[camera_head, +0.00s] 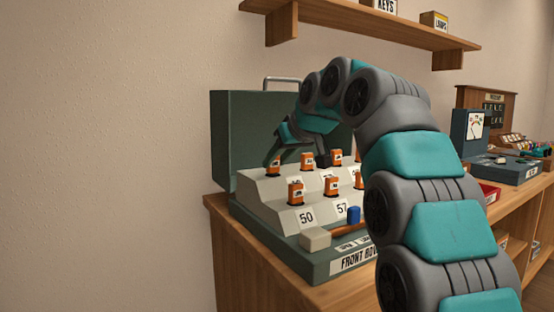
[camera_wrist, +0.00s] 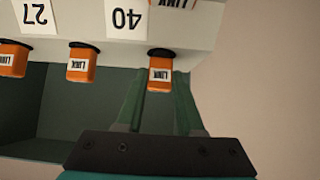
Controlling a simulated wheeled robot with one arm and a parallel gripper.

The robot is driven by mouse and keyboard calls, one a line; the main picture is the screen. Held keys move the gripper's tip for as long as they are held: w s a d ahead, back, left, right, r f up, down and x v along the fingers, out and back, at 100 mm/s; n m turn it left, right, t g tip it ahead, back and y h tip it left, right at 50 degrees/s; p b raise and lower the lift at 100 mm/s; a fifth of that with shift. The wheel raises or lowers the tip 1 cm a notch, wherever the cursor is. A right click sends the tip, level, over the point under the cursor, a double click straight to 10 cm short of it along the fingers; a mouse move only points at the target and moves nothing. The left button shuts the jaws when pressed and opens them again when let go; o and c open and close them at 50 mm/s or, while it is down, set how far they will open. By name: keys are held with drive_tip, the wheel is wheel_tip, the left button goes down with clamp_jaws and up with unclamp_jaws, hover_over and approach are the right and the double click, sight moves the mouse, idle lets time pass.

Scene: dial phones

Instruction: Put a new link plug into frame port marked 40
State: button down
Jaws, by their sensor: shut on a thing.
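My gripper (camera_head: 274,156) is shut on an orange link plug (camera_head: 273,168) at the far left of the back row on the stepped pale frame (camera_head: 267,191). In the wrist view, which shows the labels upside down, my gripper (camera_wrist: 161,80) has this plug (camera_wrist: 160,72) between its fingers. The plug's black collar meets the step edge, seemingly at a port; how deep it sits I cannot tell. The label 40 (camera_wrist: 125,18) is just up and left of it there. Other orange plugs (camera_wrist: 81,64) stand along the same row.
A blue piece (camera_head: 353,215), a pale block (camera_head: 315,240) and an orange-brown bar (camera_head: 349,230) lie on the case's front ledge. The open green lid (camera_head: 238,130) stands behind the frame. A wall shelf (camera_head: 360,25) hangs above. My arm hides the frame's right side.

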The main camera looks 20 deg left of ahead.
drive_tip(key=shift+f, duration=0.2)
drive_tip(key=shift+c, duration=1.1)
unclamp_jaws()
drive_tip(key=shift+r, duration=0.1)
wheel_tip(320, 180, up, 8)
drive_tip(key=p, duration=0.7)
drive_tip(key=shift+f, duration=0.25)
